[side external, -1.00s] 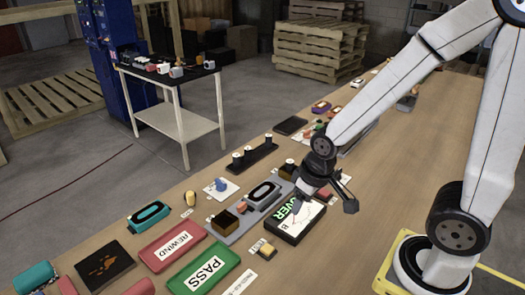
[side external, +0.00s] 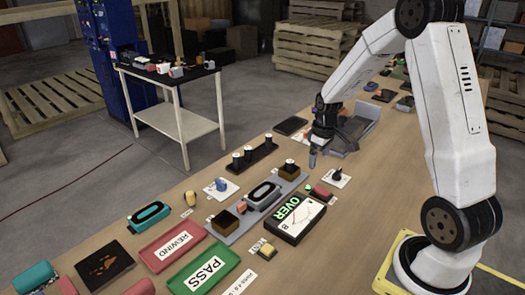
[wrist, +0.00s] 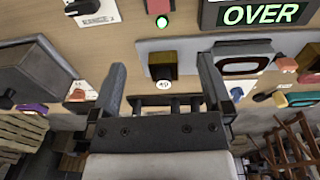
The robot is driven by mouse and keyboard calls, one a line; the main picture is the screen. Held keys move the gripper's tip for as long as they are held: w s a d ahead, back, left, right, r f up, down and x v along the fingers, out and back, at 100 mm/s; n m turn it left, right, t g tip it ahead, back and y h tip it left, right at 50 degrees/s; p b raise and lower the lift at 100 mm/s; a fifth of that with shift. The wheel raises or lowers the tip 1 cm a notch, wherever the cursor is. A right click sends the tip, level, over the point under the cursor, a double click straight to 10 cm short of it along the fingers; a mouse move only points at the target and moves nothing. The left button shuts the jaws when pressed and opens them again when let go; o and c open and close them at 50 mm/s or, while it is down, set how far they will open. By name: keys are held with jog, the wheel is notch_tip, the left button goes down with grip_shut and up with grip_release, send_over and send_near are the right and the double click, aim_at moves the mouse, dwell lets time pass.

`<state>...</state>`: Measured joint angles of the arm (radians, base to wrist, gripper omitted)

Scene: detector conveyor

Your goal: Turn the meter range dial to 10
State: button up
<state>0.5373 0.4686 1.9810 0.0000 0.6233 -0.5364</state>
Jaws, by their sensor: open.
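The meter (side external: 296,217) is a black box on the table with a lit green OVER panel and a chart face. Its OVER panel also shows at the top right of the wrist view (wrist: 262,14). A black dial on a white card (side external: 338,176) lies behind the meter; it seems to be the range dial. It shows cut off at the top left of the wrist view (wrist: 84,6), and its setting is unreadable. My gripper (side external: 325,153) is open, empty and above the table, beyond the dial card. Its spread fingers show in the wrist view (wrist: 163,66).
A red button (side external: 320,191) lies between meter and dial card. A grey fixture plate (side external: 225,232) carries dark blocks and an oval-windowed unit. A blue knob card (side external: 221,186), a grey tray (side external: 362,128) and green (side external: 220,262) and red trays (side external: 153,262) are around.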

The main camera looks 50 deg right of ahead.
send_over(338, 171)
notch_tip(338, 171, down, 3)
jog(key=shift+d+r+g, duration=0.1)
jog(key=shift+r+g, duration=0.05)
jog(key=shift+g, duration=0.15)
jog(key=shift+f, duration=3.9)
jog(key=c, duration=1.2)
jog(key=shift+m, duration=0.5)
jog(key=m, duration=0.5)
jog(key=shift+m, duration=0.3)
jog(key=m, duration=0.5)
jog(key=shift+m, duration=0.3)
